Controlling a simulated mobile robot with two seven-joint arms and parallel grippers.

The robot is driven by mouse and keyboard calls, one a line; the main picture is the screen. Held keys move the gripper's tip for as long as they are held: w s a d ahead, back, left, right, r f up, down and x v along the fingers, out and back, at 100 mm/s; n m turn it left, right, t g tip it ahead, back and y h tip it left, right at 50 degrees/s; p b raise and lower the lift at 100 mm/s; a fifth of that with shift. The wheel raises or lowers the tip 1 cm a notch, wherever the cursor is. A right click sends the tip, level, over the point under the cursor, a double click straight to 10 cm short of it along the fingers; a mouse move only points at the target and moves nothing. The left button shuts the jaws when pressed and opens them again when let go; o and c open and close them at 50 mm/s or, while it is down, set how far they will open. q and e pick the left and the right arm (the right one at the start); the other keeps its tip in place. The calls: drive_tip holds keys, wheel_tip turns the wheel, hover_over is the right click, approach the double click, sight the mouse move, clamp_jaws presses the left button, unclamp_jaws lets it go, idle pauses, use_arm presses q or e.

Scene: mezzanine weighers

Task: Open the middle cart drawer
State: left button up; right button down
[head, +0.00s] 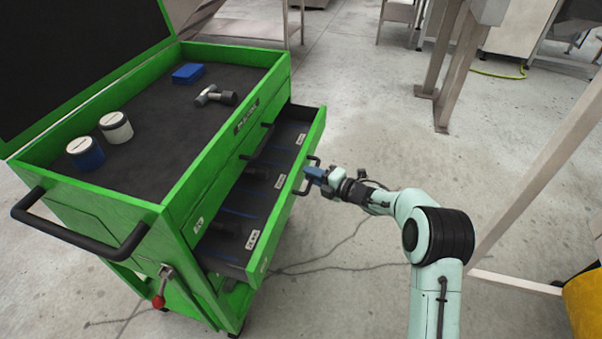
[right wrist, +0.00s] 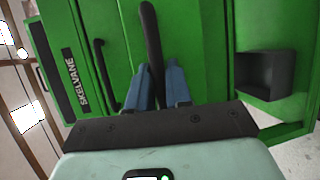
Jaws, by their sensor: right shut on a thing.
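The green tool cart (head: 165,215) stands on the left of the head view with its lid up. The middle drawer (head: 318,128), below a closed top drawer (head: 240,133), is pulled well out, showing a dark inside with blue dividers and white labels. My right gripper (head: 312,176) is at the front of this drawer, its blue fingers shut on the black bar handle (head: 301,184). In the right wrist view the handle (right wrist: 151,35) runs down between the two fingers (right wrist: 160,85). My left gripper is not in view.
On the cart top are a blue box (head: 188,73), a metal fitting (head: 215,96) and two lidded jars (head: 115,127). A black push handle (head: 75,238) juts out at the near left. Concrete floor right of the drawer is clear; metal legs (head: 445,75) stand beyond.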

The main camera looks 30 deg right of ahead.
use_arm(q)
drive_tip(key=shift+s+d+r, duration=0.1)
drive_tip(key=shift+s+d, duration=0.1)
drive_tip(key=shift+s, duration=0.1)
use_arm(e)
drive_tip(key=s+d, duration=1)
drive_tip(key=s, duration=0.2)
drive_tip(key=shift+s+d, duration=0.35)
drive_tip(key=shift+d, duration=0.05)
drive_tip(key=c, duration=1.4)
unclamp_jaws()
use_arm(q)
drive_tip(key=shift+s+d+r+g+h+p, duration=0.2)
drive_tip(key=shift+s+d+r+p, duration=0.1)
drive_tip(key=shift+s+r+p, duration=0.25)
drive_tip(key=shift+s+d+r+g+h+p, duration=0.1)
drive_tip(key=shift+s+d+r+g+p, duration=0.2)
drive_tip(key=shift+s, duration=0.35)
use_arm(e)
drive_tip(key=v, duration=1.3)
drive_tip(key=shift+s, duration=0.2)
